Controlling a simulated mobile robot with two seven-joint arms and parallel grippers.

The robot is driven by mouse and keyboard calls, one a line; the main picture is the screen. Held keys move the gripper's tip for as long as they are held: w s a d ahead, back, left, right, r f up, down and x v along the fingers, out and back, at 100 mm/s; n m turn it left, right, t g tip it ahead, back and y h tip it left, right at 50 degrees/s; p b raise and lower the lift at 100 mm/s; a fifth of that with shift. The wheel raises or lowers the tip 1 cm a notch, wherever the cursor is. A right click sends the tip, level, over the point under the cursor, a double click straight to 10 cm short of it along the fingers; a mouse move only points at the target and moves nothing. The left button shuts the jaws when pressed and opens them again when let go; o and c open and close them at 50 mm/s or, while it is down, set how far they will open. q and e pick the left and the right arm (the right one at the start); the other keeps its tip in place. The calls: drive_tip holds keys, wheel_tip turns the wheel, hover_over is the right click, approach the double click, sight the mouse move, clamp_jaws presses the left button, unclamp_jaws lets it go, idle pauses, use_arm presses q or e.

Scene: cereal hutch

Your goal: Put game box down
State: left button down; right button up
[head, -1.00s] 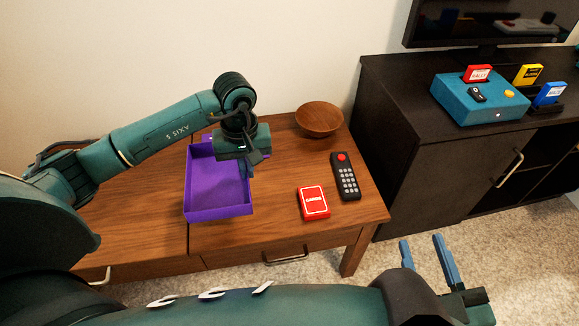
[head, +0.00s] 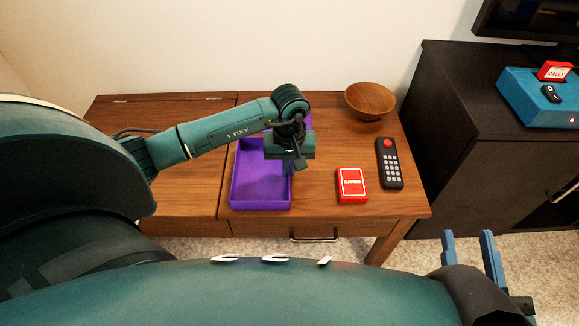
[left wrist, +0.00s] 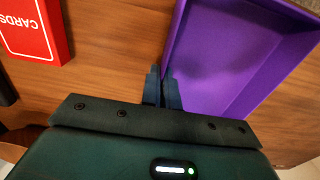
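The game box, an open purple tray-like box (head: 262,203), is at the middle of the wooden table; it appears level and at the tabletop, though contact underneath is hidden. In the left wrist view its wall (left wrist: 178,35) runs down to the fingers. My left gripper (head: 290,168) points down at the box's right wall. Its fingers (left wrist: 162,90) are close together with the wall between them. My right gripper (head: 470,258) is open and empty, in front of the table at the lower right.
A red card box (head: 351,185), a black remote (head: 389,164) and a wooden bowl (head: 370,101) stand to the right on the wooden table (head: 325,205). A dark cabinet (head: 450,130) adjoins at right, bearing a teal console (head: 535,105). Another purple piece (head: 306,121) shows behind my left gripper.

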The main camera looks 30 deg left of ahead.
use_arm(q)
drive_tip(key=shift+f, duration=0.2)
drive_tip(key=c, duration=1.7)
unclamp_jaws()
use_arm(e)
drive_tip(key=shift+r, duration=0.15)
use_arm(q)
drive_tip(key=shift+r, duration=0.1)
